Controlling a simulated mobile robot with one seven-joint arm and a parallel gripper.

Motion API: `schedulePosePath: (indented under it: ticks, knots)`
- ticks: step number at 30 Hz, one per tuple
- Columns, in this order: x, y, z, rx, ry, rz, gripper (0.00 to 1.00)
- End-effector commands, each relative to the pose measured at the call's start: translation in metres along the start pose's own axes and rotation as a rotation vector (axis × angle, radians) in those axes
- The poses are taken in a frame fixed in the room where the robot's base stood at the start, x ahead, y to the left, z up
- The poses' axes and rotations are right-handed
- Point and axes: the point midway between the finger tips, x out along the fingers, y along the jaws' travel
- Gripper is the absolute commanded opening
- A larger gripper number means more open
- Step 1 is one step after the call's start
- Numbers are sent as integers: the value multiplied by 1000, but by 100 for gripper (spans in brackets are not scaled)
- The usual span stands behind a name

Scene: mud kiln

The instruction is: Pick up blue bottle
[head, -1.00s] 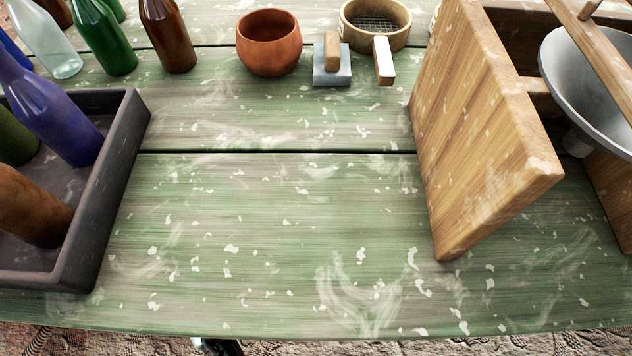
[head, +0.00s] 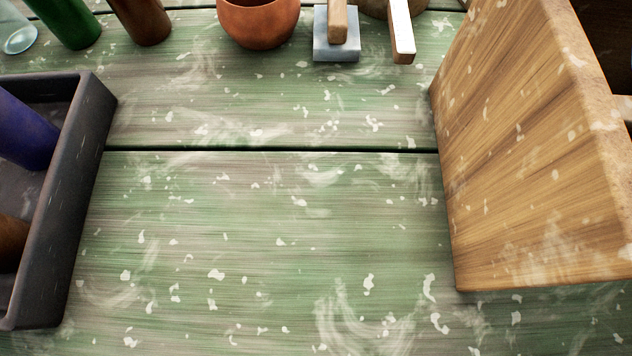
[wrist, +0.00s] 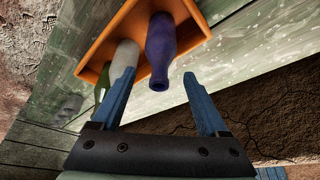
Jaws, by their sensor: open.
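In the head view a blue bottle (head: 22,130) stands in a dark tray (head: 88,130) at the left edge, its top cut off. In the wrist view a blue-purple bottle (wrist: 160,50) sits in an orange tray (wrist: 122,18), its mouth toward the camera. I cannot tell whether both views show the same bottle. My gripper (wrist: 159,73) is open, with one blue finger on each side of the bottle's mouth end in the picture. Nothing is held. My gripper does not show in the head view.
A whitish bottle (wrist: 122,62) and a green bottle (wrist: 102,82) share the orange tray. A brown bottle (head: 12,240) is in the dark tray. A clay pot (head: 258,22) and wooden stand (head: 535,160) are on the green table (head: 270,220), whose middle is clear.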

Motion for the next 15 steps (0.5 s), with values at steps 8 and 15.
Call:
schedulePosePath:
  ticks: [8,15]
  knots:
    - [15,0,-17,1,-1,1,77]
    - [53,0,-16,0,-1,0,77]
